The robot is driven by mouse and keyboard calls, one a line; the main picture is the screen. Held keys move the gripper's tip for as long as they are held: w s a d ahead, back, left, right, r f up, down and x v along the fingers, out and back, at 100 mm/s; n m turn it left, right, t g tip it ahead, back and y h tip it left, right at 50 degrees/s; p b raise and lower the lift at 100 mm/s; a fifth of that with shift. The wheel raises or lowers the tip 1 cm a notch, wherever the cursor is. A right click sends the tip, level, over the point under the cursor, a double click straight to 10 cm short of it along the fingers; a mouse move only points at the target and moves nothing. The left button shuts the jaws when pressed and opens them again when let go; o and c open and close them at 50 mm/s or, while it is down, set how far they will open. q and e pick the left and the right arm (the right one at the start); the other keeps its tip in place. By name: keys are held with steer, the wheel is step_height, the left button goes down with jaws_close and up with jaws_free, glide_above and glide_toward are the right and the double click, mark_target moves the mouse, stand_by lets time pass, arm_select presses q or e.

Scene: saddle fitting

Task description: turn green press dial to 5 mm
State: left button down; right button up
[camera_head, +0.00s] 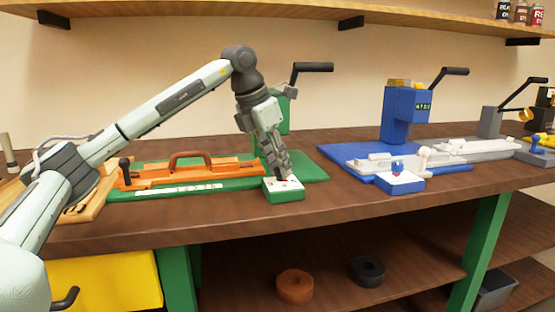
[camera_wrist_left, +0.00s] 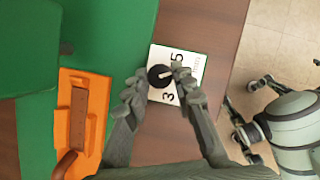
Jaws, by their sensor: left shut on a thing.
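The green press (camera_head: 285,112) stands behind my left gripper on a green base. Its dial box (camera_head: 284,196), green with a white top, sits at the table's front edge. In the left wrist view the dial knob (camera_wrist_left: 160,75) is black with a white pointer line, on a white face (camera_wrist_left: 190,62) marked 5 and 3. The line points right, between the two numbers; a finger hides part of the scale there. My left gripper (camera_head: 284,177) comes down from above, shut on the knob, with its fingers (camera_wrist_left: 160,84) on either side.
An orange fixture (camera_head: 188,172) with a brown handle lies left of the dial box. A blue press (camera_head: 405,115) with its own white-topped dial box (camera_head: 400,182) stands to the right. Bare table lies between the dial boxes. Pale parts of my own body show in the wrist view.

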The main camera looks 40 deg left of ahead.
arm_select(q)
steer(key=n+y, duration=0.1)
steer(key=n, duration=0.2)
steer(key=n+y+p, duration=0.1)
steer(key=n, duration=0.1)
steer(key=shift+d+n+p, duration=0.2)
steer(key=shift+n+p, duration=0.1)
steer(key=shift+n, duration=0.1)
arm_select(e)
step_height(320, 180, down, 4)
steer(key=shift+w, duration=0.1)
arm_select(q)
steer(key=c, duration=1.3)
jaws_free()
arm_select(e)
steer(key=shift+w+a, duration=0.1)
steer(key=shift+w, duration=0.1)
arm_select(q)
steer(key=shift+o, duration=0.2)
arm_select(e)
steer(key=shift+s, duration=0.1)
arm_select(q)
steer(key=v, duration=1.2)
steer(key=shift+d, duration=0.2)
